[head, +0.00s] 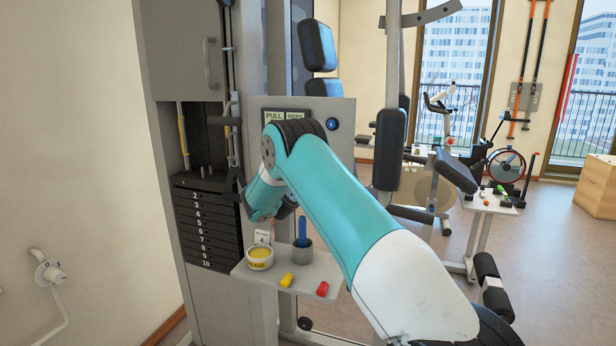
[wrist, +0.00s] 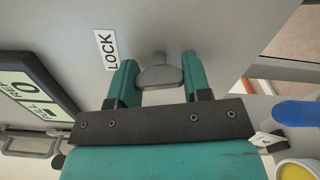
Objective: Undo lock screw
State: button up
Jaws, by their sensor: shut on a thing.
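The lock screw (wrist: 160,73) is a grey wing-shaped knob on a grey panel, beside a white label reading LOCK (wrist: 106,50) in the wrist view. My gripper (wrist: 158,64) has its two teal fingers on either side of the knob and is shut on it. The knob's wide part lies between the fingers, and its shaft is hidden. In the head view my arm covers the screw and the gripper's tips.
A small shelf (head: 318,270) below holds a yellow tin (head: 259,257), a cup (head: 303,252) with a blue handle, and yellow (head: 287,280) and red (head: 322,289) pieces. A numbered weight stack (head: 205,222) stands left. A PULL/REPS display (wrist: 35,95) is near the gripper.

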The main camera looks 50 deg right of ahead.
jog(key=shift+a+f+n+p, duration=0.15)
jog(key=shift+n+p, duration=0.4)
jog(key=shift+n, duration=0.75)
jog(key=o, duration=0.9)
jog(key=shift+w, duration=0.1)
jog(key=shift+b+v, duration=2.35)
jog(key=shift+v, duration=6.4)
jog(key=shift+w, duration=0.15)
